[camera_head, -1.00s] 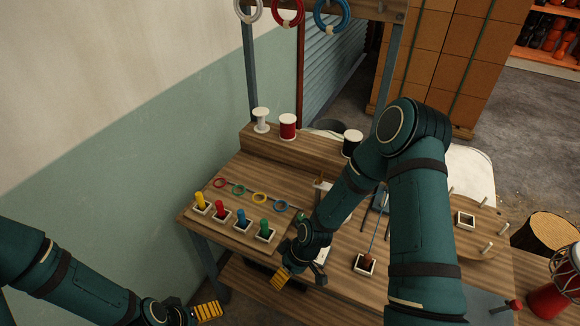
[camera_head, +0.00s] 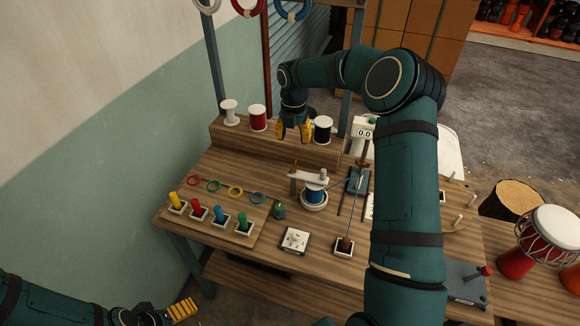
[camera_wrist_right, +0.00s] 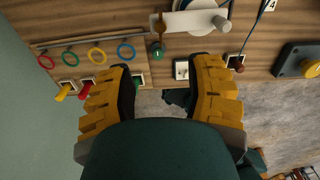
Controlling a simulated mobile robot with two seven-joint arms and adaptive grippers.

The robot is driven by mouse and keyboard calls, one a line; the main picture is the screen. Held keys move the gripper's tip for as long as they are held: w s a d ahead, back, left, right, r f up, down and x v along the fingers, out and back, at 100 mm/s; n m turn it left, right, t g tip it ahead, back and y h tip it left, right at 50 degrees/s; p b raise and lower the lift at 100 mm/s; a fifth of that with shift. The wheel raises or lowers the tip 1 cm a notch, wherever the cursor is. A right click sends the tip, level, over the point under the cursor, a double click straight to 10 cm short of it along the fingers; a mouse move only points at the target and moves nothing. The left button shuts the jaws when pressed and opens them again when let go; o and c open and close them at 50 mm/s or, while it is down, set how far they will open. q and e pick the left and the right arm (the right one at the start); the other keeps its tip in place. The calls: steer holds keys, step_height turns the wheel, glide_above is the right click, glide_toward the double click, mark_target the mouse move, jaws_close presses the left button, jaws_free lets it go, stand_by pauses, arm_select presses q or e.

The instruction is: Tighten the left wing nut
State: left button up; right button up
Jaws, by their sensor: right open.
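My right gripper (camera_head: 294,131) points down above the raised back shelf, between the red and black spools. It is open and empty; its two yellow fingers stand wide apart in the right wrist view (camera_wrist_right: 163,85). A white bar (camera_head: 309,178) lies over a blue spool on a round white base (camera_head: 314,200). A small brown upright piece (camera_head: 293,168) stands at the bar's left end; it also shows in the right wrist view (camera_wrist_right: 155,23). I cannot tell whether it is the left wing nut. My left gripper (camera_head: 182,309) is low at the left, off the bench; its jaw opening is unclear.
A board holds yellow, red, blue and green pegs (camera_head: 244,222) with coloured rings behind. A white spool (camera_head: 229,112), red spool (camera_head: 258,118) and black spool (camera_head: 322,129) stand on the shelf. A small green-topped piece (camera_head: 279,210) and a white square plate (camera_head: 295,240) sit in front.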

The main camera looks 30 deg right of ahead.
mark_target(293, 169)
step_height(293, 169, down, 14)
steer(key=shift+r, duration=0.2)
stand_by(0.4)
jaws_close()
